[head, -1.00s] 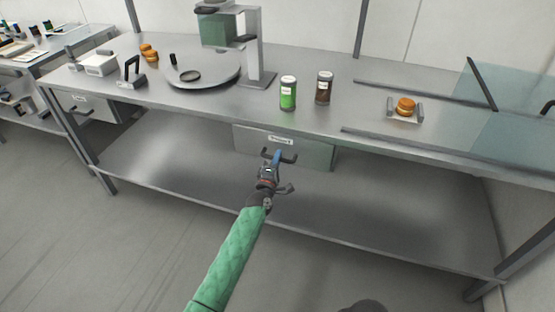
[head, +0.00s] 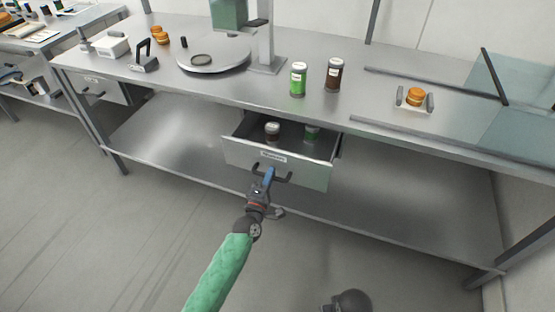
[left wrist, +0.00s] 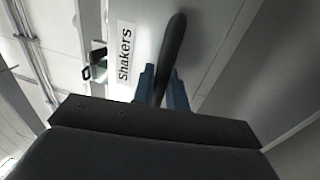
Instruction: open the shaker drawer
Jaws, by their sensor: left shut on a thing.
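My left gripper (head: 268,178) is shut on the dark bar handle (head: 288,178) at the drawer's front. In the left wrist view the blue fingers (left wrist: 161,88) straddle the handle (left wrist: 171,50), beside a label (left wrist: 125,52) reading "shakers". A dark rounded shape (head: 350,301) at the bottom edge may be part of my right arm; no right gripper fingers show.
A green shaker (head: 298,80) and a brown shaker (head: 333,75) stand on the counter (head: 230,91) above the drawer. A burger (head: 414,97) sits in a small holder at the right. A lower shelf (head: 180,145) runs beneath. The floor in front is clear.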

